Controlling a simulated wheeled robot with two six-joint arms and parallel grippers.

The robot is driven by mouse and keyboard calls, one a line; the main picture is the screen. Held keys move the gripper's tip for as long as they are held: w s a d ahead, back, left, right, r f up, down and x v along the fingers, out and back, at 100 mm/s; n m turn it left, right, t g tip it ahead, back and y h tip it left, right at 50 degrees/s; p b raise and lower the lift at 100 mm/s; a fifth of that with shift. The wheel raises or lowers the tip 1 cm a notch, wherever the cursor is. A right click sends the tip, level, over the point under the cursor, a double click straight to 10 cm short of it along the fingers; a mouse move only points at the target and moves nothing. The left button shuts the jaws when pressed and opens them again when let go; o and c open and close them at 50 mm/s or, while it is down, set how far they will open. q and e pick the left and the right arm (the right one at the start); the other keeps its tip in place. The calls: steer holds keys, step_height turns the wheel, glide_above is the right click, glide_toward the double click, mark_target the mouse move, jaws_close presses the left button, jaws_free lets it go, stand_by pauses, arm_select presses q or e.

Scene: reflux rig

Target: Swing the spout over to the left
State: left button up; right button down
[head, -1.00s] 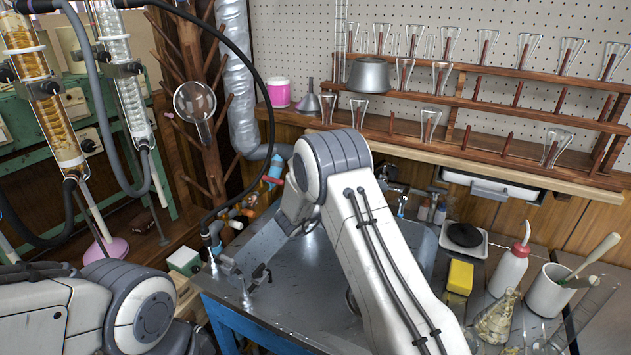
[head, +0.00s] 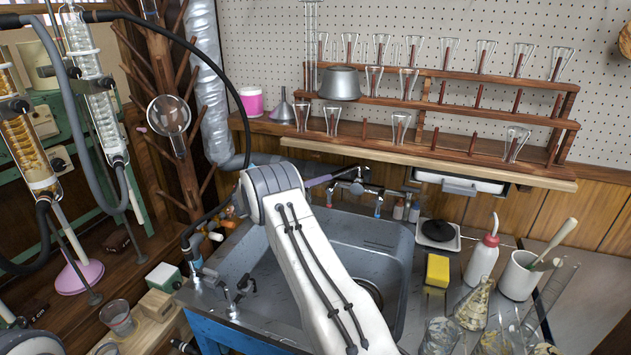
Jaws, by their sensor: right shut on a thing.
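The sink tap stands on the back rim of the metal sink (head: 385,262), below the pegboard wall. Its spout (head: 319,181) runs left from the tap body (head: 357,186), and its left end goes behind my right arm. Blue and red marked handles flank the body. The exact grip is hidden. My left gripper is out of view; only a bit of that arm shows at lower left.
A yellow sponge (head: 437,270), a wash bottle (head: 482,257), a white mug (head: 520,276) and flasks stand right of the sink. Small bench taps (head: 240,290) and a black hose are at its left. A rack of flasks (head: 445,108) stands on the shelf behind. Glass condensers hang at left.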

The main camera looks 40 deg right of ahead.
steer(key=shift+s+d+f, duration=0.1)
steer(key=shift+d+f, duration=0.05)
steer(key=shift+f, duration=0.1)
steer(key=c, duration=0.9)
jaws_free()
steer(key=shift+o, duration=0.7)
steer(key=shift+d, duration=0.15)
steer(key=shift+a+r, duration=0.1)
steer(key=shift+a, duration=0.1)
steer(key=w+a, duration=0.1)
steer(key=a, duration=0.9)
steer(key=shift+w+a+b, duration=0.15)
steer(key=shift+a+b, duration=0.05)
steer(key=shift+b, duration=0.25)
